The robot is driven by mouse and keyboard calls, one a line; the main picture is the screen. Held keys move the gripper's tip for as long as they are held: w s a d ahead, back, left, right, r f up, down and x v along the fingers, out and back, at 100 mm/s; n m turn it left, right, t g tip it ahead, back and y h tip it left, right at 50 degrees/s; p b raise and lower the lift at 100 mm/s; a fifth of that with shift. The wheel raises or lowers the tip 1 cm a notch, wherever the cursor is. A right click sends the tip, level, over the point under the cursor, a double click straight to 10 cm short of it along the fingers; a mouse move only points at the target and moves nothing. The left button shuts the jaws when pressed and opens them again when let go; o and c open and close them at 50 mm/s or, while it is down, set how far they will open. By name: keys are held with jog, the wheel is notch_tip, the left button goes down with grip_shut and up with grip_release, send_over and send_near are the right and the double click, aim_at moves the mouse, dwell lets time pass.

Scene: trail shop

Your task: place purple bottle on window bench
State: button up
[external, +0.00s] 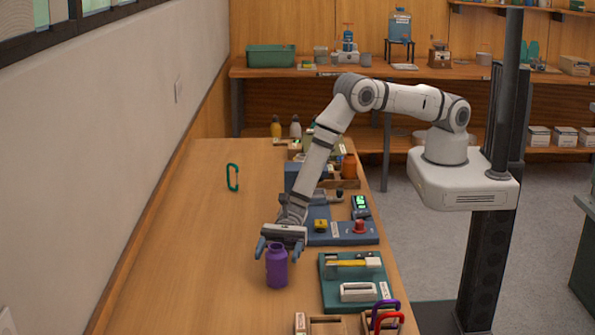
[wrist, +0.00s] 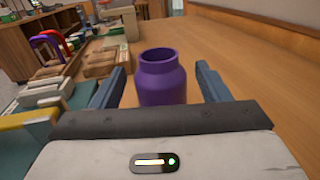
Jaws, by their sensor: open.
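A purple bottle (external: 277,266) stands upright on the wooden window bench (external: 190,235), near its front part and left of a green tray. My gripper (external: 280,247) is low over the bench, right at the bottle. In the wrist view the purple bottle (wrist: 162,78) stands between the two blue fingers of my gripper (wrist: 160,88). The fingers are apart, with a gap visible on each side of the bottle. The bottle's lower part is hidden behind the gripper body in the wrist view.
A green tray with a yellow-handled tool (external: 350,264), a blue board with a red knob (external: 359,227), and red and purple carabiners (external: 385,317) lie on the bench's right side. A teal carabiner (external: 232,177) is farther back. The bench's left side is clear, along the wall.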

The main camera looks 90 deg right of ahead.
jog(key=shift+s+d, duration=0.15)
jog(key=shift+d, duration=0.95)
notch_tip(320, 180, up, 7)
jog(key=p, duration=0.1)
jog(key=shift+a, duration=0.2)
jog(key=s+d+r+n+g+h, duration=0.2)
jog(key=s+d+r+n+h, duration=0.1)
jog(key=s+d+r+n, duration=0.45)
jog(key=s+d+r+n+g+h, duration=0.2)
jog(key=s+d+r+n+g, duration=0.15)
jog(key=d+r, duration=0.65)
jog(key=s+d+r+n+t+h, duration=0.1)
jog(key=s+d+n+t+h, duration=0.1)
jog(key=s+d, duration=0.4)
jog(key=s+d+r+n+t+h, duration=0.2)
jog(key=s+d+n+h, duration=0.2)
jog(key=d, duration=1)
jog(key=s+d+r+n+t+h, duration=0.2)
jog(key=s+d+h, duration=0.4)
jog(key=s+d, duration=0.4)
jog(key=shift+r+n+h, duration=0.15)
jog(key=shift+n+h, duration=0.15)
jog(key=shift+n, duration=0.3)
